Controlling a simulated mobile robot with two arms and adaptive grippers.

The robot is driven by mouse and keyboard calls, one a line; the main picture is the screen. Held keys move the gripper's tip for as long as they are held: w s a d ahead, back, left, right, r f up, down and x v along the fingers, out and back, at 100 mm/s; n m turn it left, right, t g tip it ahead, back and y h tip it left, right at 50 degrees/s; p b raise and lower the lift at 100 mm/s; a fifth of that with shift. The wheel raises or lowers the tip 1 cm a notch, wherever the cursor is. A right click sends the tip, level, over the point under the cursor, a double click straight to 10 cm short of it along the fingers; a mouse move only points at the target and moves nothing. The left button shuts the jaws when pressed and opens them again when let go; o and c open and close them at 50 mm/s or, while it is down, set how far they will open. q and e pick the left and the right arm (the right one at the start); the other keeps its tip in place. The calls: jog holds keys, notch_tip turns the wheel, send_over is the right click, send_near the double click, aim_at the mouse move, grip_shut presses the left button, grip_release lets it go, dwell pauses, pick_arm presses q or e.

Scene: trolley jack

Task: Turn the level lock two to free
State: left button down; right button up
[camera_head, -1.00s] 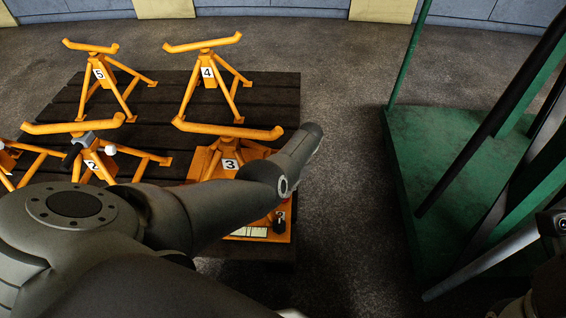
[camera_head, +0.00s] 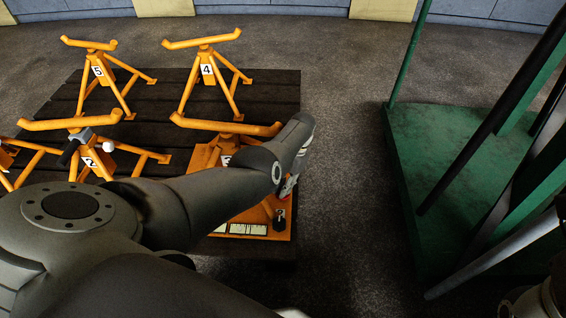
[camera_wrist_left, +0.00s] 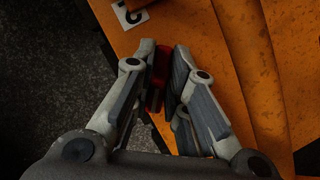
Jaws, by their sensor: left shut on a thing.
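My left arm reaches in from the left over the orange stands. My left gripper (camera_head: 289,188) is small and partly hidden by its wrist, low beside the orange stand with card 3 (camera_head: 232,126). In the left wrist view its two fingers (camera_wrist_left: 160,78) are closed on a red part (camera_wrist_left: 158,76), with orange metal behind it. Much of the red part is hidden between the fingers. Whether it is level lock two cannot be told. A black knob (camera_head: 279,218) stands on the orange base plate, close below the gripper. My right gripper does not show.
More orange stands, carrying cards 2 (camera_head: 88,162), 4 (camera_head: 207,69) and 5 (camera_head: 97,71), stand on a dark plank platform (camera_head: 150,105). A green frame (camera_head: 400,180) rises at right. Bare floor (camera_head: 350,150) lies between.

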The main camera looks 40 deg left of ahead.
pick_arm(q)
jog(key=c, duration=1.4)
grip_release()
jog(key=shift+c, duration=0.2)
jog(key=shift+r, duration=0.1)
jog(key=v, duration=1.1)
jog(key=shift+r, duration=0.4)
jog(key=shift+w, duration=0.1)
